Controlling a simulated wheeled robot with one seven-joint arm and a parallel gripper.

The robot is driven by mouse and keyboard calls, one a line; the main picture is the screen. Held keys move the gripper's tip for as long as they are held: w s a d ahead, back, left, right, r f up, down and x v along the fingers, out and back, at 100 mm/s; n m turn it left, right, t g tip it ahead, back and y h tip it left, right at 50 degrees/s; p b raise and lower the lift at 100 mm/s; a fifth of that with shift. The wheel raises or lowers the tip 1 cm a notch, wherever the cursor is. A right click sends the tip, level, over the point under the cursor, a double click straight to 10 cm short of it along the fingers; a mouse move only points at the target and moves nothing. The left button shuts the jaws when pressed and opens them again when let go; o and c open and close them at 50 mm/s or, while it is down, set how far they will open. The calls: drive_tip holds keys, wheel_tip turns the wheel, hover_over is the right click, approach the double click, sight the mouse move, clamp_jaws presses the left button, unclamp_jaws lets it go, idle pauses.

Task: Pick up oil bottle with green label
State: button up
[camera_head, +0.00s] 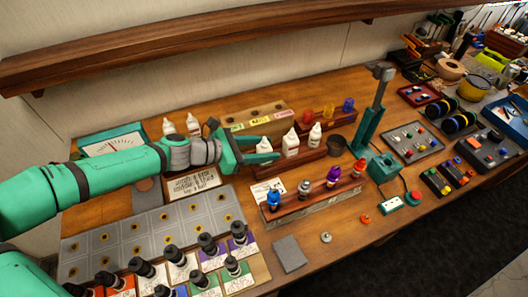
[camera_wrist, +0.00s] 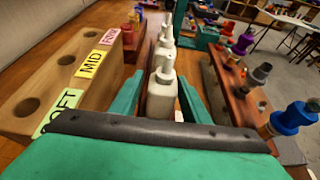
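White dropper bottles stand in a row in a wooden rack (camera_head: 299,153): a near one (camera_head: 264,146), a middle one (camera_head: 291,142) and a far one (camera_head: 314,136). My gripper (camera_head: 270,148) is open at the left end of this row, its teal fingers on either side of the nearest bottle. In the wrist view my gripper (camera_wrist: 160,88) has this bottle (camera_wrist: 161,97) between its fingers, with the others lined up behind it. I see no green label on any bottle. Two more white bottles (camera_head: 168,127) (camera_head: 193,124) stand further left.
A wooden block (camera_wrist: 60,75) with green, yellow and pink tags lies left of the row. A rack (camera_head: 318,202) of coloured-top shock parts stands to the right. A wooden shelf (camera_head: 190,40) hangs above.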

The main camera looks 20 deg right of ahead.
drive_tip(key=shift+d, duration=0.15)
drive_tip(key=c, duration=0.5)
drive_tip(key=shift+s+d, duration=0.15)
drive_tip(key=shift+s, duration=0.05)
drive_tip(key=shift+c, duration=1.1)
drive_tip(key=shift+a, duration=0.35)
drive_tip(key=shift+r, duration=0.75)
drive_tip(key=s+d+r, duration=0.2)
drive_tip(key=s+r, duration=0.9)
drive_tip(key=s, duration=0.2)
drive_tip(key=shift+s+d+r, duration=0.2)
drive_tip(key=shift+s+r, duration=0.05)
drive_tip(key=shift+s, duration=0.1)
